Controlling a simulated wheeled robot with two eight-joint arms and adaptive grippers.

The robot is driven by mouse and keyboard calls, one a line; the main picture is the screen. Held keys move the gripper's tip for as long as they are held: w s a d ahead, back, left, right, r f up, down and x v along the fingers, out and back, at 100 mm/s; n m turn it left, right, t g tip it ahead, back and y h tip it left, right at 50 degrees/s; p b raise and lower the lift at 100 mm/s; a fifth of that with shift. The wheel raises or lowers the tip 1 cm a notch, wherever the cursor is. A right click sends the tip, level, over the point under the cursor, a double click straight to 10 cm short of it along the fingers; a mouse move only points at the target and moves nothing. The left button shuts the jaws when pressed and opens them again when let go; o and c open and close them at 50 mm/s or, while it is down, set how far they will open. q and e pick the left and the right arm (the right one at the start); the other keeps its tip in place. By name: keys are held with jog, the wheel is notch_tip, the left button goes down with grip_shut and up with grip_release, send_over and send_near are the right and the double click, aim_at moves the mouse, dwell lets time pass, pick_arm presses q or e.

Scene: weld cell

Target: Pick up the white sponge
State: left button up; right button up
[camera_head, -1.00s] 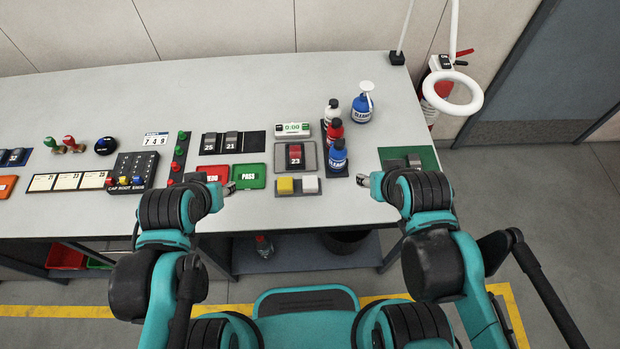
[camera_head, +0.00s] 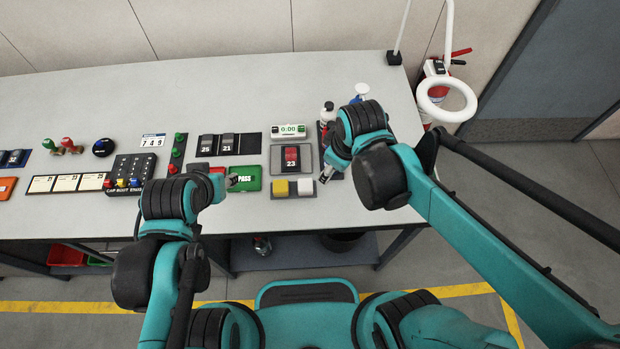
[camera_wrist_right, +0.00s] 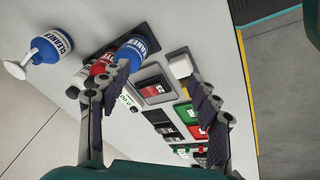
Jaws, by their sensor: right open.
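The white sponge (camera_head: 305,187) sits at the right end of a dark tray (camera_head: 292,196) near the bench's front edge, beside a yellow sponge (camera_head: 281,188). In the right wrist view the white sponge (camera_wrist_right: 181,66) shows partly behind one finger. My right gripper (camera_head: 325,176) is just right of the white sponge, apart from it. In its wrist view the right gripper (camera_wrist_right: 160,82) is open, with nothing between its fingers. My left gripper (camera_head: 232,183) is by the green PASS block (camera_head: 246,179); its jaws are too small to judge.
A blue cleaner bottle (camera_wrist_right: 136,50) stands close to one right finger, with a pump bottle (camera_wrist_right: 50,48) farther out. A red-topped switch block (camera_head: 291,158) is behind the sponges. The bench top (camera_head: 230,90) is clear toward the back.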

aim_at(305, 184)
jog(key=w+a+f+n+g, duration=0.1)
jog(key=a+n, duration=0.1)
jog(key=a+f+n+g+p, duration=0.1)
jog(key=a+f+n, duration=0.1)
jog(key=n, duration=0.1)
jog(key=w+a+f+n, duration=0.1)
jog(key=a+n, duration=0.1)
jog(key=shift+w+a+f+g+h, duration=0.2)
jog(key=shift+w+a+g+h, duration=0.1)
jog(key=shift+a+g, duration=0.1)
jog(key=shift+a+f+n, duration=0.25)
jog(key=shift+f+n, duration=0.05)
jog(key=shift+n, duration=0.2)
jog(key=shift+a+f, duration=0.1)
jog(key=shift+f, duration=0.25)
notch_tip(305, 184, down, 7)
jog(key=b, duration=0.2)
jog(key=shift+s+f+b, duration=0.1)
jog(key=shift+f+b, duration=0.1)
jog(key=shift+b, duration=0.1)
pick_arm(q)
jog(key=shift+w+d+f, duration=0.55)
jog(key=shift+w+d, duration=0.2)
pick_arm(e)
jog(key=c, duration=1)
jog(key=shift+r, duration=0.15)
